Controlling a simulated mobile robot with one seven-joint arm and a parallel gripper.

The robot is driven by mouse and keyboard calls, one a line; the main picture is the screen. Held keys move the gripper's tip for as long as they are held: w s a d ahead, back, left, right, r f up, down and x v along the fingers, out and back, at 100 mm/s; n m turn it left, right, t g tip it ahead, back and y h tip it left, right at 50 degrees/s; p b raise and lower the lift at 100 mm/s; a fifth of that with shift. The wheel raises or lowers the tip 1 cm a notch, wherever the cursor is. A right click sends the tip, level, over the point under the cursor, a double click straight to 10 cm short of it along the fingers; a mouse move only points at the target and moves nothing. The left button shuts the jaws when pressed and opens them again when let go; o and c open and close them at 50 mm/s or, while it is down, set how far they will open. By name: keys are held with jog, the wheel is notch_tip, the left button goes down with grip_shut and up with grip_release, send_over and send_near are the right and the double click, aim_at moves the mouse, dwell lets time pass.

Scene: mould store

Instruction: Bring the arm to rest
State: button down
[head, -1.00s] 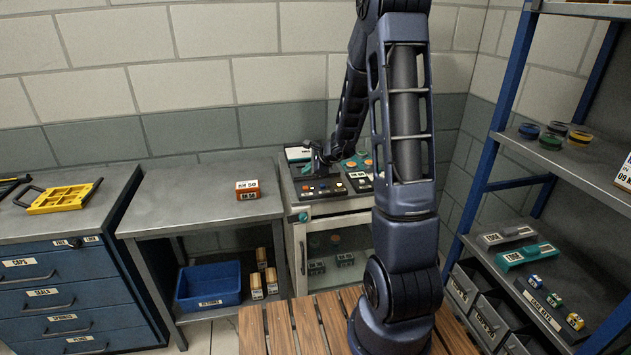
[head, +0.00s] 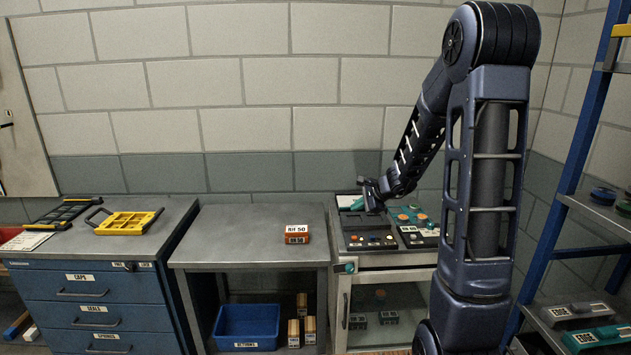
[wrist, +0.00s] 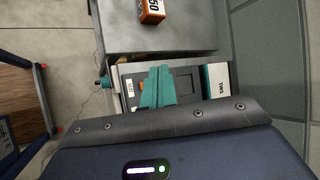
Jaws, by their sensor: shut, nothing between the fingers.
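My gripper (head: 371,196) is at the end of my dark blue arm, which bends down from a high elbow at the upper right of the head view. It hangs over the rear left part of a low cabinet (head: 366,261) whose top carries trays of small coloured parts. In the wrist view my gripper's teal fingers (wrist: 158,77) are together and empty, with the cabinet top beyond them. I cannot tell how much height is between the fingertips and the trays.
An orange-and-white labelled block (head: 297,234) stands on the grey bench (head: 245,225) to the left; a blue bin (head: 247,326) is below. A yellow frame (head: 127,223) lies on the blue drawer cabinet (head: 75,310). A blue-post shelf (head: 575,150) stands at right. The bench's left part is clear.

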jog(key=s+r+n+g+h, duration=0.1)
jog(key=s+r+n, duration=0.45)
jog(key=s, duration=0.25)
jog(key=s+r+n+g, duration=0.1)
jog(key=s+r+n, duration=0.4)
jog(key=s, duration=0.4)
jog(key=s+d+r+n+h, duration=0.2)
jog(key=s+d+h, duration=0.1)
jog(key=s, duration=0.4)
jog(key=s+d+r+n+h, duration=0.2)
jog(key=s+d+n, duration=0.1)
jog(key=s+d, duration=0.3)
jog(key=shift+s+h, duration=0.4)
jog(key=shift+s, duration=0.7)
jog(key=shift+r, duration=0.1)
